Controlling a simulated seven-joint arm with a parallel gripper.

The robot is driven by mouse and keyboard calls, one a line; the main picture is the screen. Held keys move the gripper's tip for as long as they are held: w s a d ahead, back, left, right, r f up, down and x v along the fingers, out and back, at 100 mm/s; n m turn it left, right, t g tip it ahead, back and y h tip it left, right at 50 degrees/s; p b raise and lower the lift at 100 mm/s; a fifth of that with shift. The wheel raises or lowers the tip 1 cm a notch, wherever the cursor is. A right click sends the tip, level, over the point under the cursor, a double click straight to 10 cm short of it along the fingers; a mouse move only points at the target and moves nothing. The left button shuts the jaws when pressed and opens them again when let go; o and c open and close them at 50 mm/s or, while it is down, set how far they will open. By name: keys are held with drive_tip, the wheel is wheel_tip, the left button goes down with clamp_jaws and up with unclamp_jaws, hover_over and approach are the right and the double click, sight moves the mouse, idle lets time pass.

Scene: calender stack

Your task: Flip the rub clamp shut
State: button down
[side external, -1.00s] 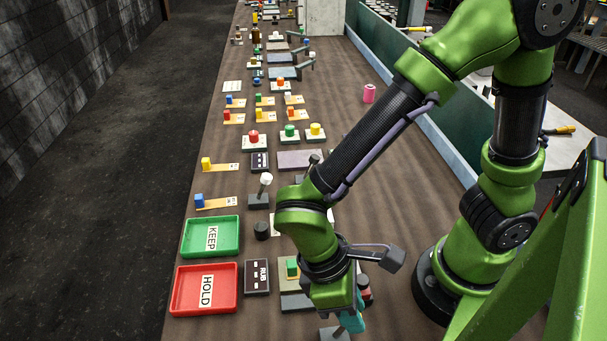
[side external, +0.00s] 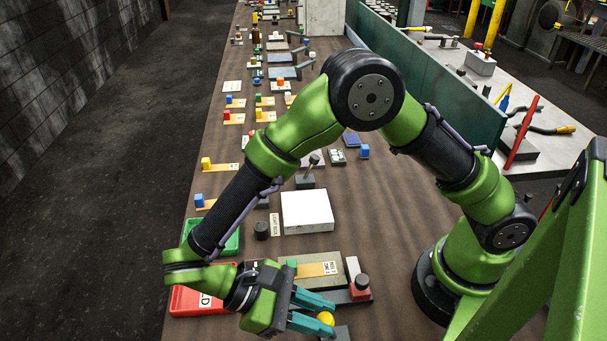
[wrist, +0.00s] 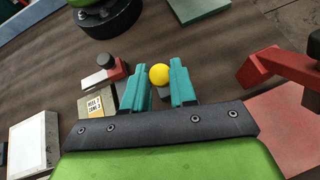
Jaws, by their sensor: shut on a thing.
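A yellow ball knob (side external: 326,318) sits low at the front of the bench, by a grey block (side external: 336,333). It appears to be a clamp handle, but I cannot read a label on it. My gripper (side external: 312,311) lies nearly level, its teal fingers reaching right from the wrist with the ball at their tips. In the wrist view the yellow ball (wrist: 159,75) lies between the fingers of my gripper (wrist: 160,86), which are shut on it. A dark part (wrist: 165,93) shows under the ball. The rest of the clamp is hidden.
A red block with a black knob (side external: 361,287) stands just behind the fingers, beside a labelled plate (side external: 318,269). The red tray (side external: 190,302) and green tray (side external: 232,243) lie left, partly under my arm. A white block (side external: 307,211) stands behind. Red bars (wrist: 283,68) show right in the wrist view.

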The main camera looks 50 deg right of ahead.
drive_tip(key=shift+w+a+f+g+h, duration=0.2)
drive_tip(key=shift+w+a+g+h, duration=0.15)
drive_tip(key=shift+g+h, duration=0.2)
drive_tip(key=c, duration=0.9)
unclamp_jaws()
drive_tip(key=v, duration=0.7)
drive_tip(key=shift+w, duration=0.2)
drive_tip(key=shift+a+r, duration=0.1)
